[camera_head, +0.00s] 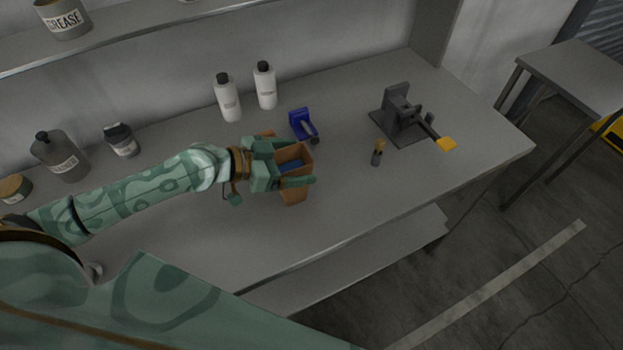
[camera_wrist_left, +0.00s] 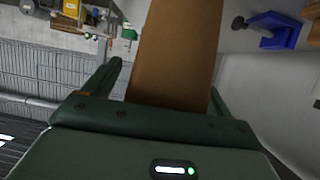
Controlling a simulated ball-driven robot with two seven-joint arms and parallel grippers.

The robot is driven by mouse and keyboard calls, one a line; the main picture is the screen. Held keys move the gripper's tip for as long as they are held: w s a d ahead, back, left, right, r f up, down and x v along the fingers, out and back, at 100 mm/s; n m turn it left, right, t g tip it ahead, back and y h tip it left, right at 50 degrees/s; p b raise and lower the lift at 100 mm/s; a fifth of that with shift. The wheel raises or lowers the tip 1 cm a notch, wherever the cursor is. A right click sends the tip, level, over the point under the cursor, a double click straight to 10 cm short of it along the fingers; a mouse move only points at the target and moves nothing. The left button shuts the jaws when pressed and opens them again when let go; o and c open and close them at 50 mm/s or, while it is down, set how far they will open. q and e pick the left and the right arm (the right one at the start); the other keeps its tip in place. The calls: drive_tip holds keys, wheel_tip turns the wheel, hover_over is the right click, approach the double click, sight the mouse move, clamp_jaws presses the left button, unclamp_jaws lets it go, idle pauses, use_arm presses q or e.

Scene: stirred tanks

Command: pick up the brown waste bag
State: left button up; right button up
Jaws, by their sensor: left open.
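The brown waste bag (camera_head: 293,196) stands on the grey workbench (camera_head: 372,189), open at the top with something dark blue inside. My left gripper (camera_head: 303,163) is open, with one finger on each side of the bag. The left wrist view shows the bag's brown side (camera_wrist_left: 176,50) between the two spread fingers of the left gripper (camera_wrist_left: 165,85). I cannot tell whether the fingers touch it. The gripper hides part of the bag. My right gripper is in neither view.
A blue clamp-like tool (camera_head: 302,125) stands just behind the bag. Two white bottles (camera_head: 228,98) (camera_head: 265,86) are at the back. A dark vise-like fixture (camera_head: 397,110) and a small brush-like item (camera_head: 377,153) are to the right. The bench front is clear.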

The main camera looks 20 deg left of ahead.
use_arm(q)
drive_tip(key=shift+w+f, duration=0.15)
drive_tip(key=shift+a, duration=0.25)
drive_tip(key=shift+s+a, duration=0.15)
drive_tip(key=shift+s, duration=0.15)
drive_tip(key=c, duration=1)
drive_tip(key=shift+w+d, duration=0.15)
drive_tip(key=shift+d, duration=0.05)
drive_tip(key=shift+c, duration=1.3)
drive_tip(key=shift+a, duration=0.1)
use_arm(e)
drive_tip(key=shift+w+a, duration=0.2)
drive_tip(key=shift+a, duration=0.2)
